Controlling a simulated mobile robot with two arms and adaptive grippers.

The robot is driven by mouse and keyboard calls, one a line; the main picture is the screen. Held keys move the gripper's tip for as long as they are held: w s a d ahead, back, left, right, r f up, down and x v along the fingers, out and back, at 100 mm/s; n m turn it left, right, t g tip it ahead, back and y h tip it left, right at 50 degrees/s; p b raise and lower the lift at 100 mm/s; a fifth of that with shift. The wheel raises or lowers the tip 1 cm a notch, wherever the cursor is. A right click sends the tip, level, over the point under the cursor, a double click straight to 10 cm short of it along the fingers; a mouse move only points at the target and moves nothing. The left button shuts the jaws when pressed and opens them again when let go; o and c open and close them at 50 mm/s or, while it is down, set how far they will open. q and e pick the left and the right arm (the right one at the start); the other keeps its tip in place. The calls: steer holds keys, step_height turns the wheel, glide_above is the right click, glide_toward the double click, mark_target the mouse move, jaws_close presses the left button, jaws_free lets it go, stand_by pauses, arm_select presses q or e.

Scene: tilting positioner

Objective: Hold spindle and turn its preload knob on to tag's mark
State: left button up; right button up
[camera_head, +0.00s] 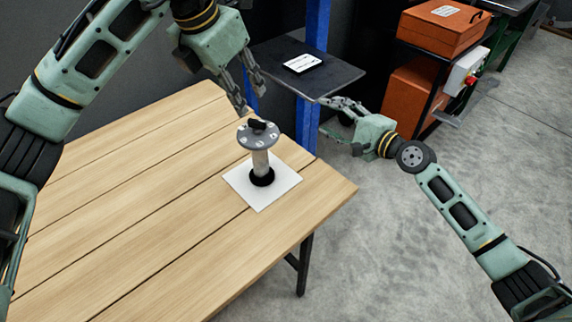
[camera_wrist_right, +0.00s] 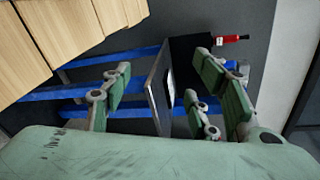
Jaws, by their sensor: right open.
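The spindle (camera_head: 261,163) stands upright in a black round base on a white square plate (camera_head: 240,181) on the wooden table. Its grey top disc (camera_head: 245,139) carries several pale marks. The black preload knob (camera_head: 257,124) sits on the disc; its exact angle is too small to read. The tag (camera_head: 302,63) is a white card with dark print, too small to read, on a dark shelf. My left gripper (camera_head: 253,101) is open and empty, just above and behind the knob, not visibly touching it. My right gripper (camera_head: 323,115) is open and empty beyond the table's right edge, below the shelf.
The dark shelf (camera_head: 335,80) stands on blue posts (camera_head: 306,127) behind the table. Orange cases (camera_head: 440,25) and a white box with a red button (camera_head: 466,72) are at the back right. The table's left and front (camera_head: 130,220) are clear.

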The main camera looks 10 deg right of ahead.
steer(key=s+a+f+m+y, duration=0.2)
steer(key=s+a+f+m, duration=0.1)
steer(key=s+a+m, duration=0.4)
steer(key=m+g+y, duration=0.1)
steer(key=m+y, duration=0.1)
steer(key=m, duration=0.3)
glide_toward(266, 155)
steer(key=x, duration=0.4)
steer(key=shift+w, duration=0.15)
steer(key=shift+a, duration=0.2)
steer(key=x, duration=0.7)
steer(key=shift+w+a, duration=0.1)
steer(key=shift+w, duration=0.1)
steer(key=shift+c, duration=0.4)
jaws_close()
